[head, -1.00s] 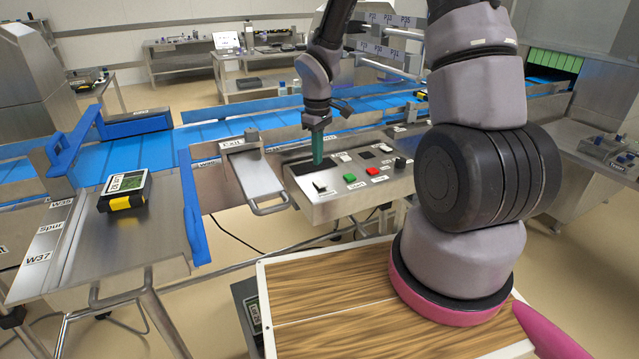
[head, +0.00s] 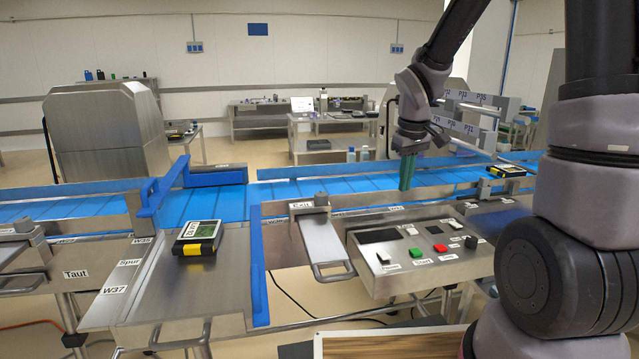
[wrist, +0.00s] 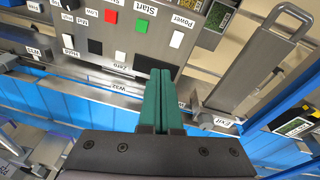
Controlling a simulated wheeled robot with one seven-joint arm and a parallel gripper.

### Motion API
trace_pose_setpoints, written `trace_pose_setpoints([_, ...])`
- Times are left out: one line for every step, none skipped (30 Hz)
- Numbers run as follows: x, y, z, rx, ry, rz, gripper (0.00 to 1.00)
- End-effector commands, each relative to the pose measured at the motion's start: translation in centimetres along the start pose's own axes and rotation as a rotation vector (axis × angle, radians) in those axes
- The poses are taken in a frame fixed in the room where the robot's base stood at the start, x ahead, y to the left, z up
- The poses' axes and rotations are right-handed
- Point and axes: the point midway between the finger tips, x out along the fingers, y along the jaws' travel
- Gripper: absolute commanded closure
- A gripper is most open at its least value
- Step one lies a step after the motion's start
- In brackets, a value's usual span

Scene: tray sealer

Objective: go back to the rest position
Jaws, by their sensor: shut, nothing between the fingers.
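My gripper (head: 407,173) shows in the head view above the back edge of the control panel, in front of the blue conveyor. Its green fingers point down and are closed together with nothing between them. In the wrist view the shut green fingers (wrist: 161,100) point toward the control panel. The control panel (head: 375,287) carries a green button (head: 414,252), a red button (head: 440,247), a black knob (head: 470,242) and white and black switches. The fingers look apart from the panel.
A black-and-yellow tray pack (head: 198,238) lies on the steel side table (head: 180,290) at left. A blue guide bar (head: 258,270) edges that table. The blue conveyor (head: 350,190) runs across behind the panel. Another pack (head: 506,171) sits at the conveyor's right. A handled steel plate (head: 322,240) is marked Exit.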

Motion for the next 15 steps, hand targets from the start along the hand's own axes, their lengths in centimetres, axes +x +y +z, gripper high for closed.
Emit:
trace_pose_setpoints([-2.2, 0.3, 0.6, 0.050, 0.032, 0.011, 1.00])
trace_pose_setpoints([-3.2, 0.4, 0.9, 0.082, 0.047, 0.015, 1.00])
trace_pose_setpoints([-4.6, 0.5, 1.4, 0.123, 0.069, 0.018, 1.00])
trace_pose_setpoints([-5.6, 0.5, 1.9, 0.154, 0.084, 0.018, 1.00])
trace_pose_setpoints([-6.6, 0.6, 2.3, 0.185, 0.100, 0.019, 1.00])
trace_pose_setpoints([-7.9, 0.6, 2.9, 0.227, 0.123, 0.017, 1.00])
trace_pose_setpoints([-8.8, 0.6, 3.4, 0.256, 0.140, 0.015, 1.00])
trace_pose_setpoints([-9.7, 0.6, 3.9, 0.288, 0.156, 0.012, 1.00])
trace_pose_setpoints([-10.9, 0.5, 4.5, 0.328, 0.181, 0.006, 1.00])
trace_pose_setpoints([-11.8, 0.4, 5.0, 0.357, 0.199, 0.002, 1.00])
trace_pose_setpoints([-12.6, 0.3, 5.6, 0.388, 0.217, -0.006, 1.00])
trace_pose_setpoints([-13.7, 0.2, 6.3, 0.426, 0.241, -0.015, 1.00])
trace_pose_setpoints([-14.5, 0.1, 6.8, 0.455, 0.260, -0.023, 1.00])
trace_pose_setpoints([-15.2, -0.1, 7.4, 0.485, 0.278, -0.033, 1.00])
trace_pose_setpoints([-16.2, -0.3, 8.2, 0.521, 0.303, -0.047, 1.00])
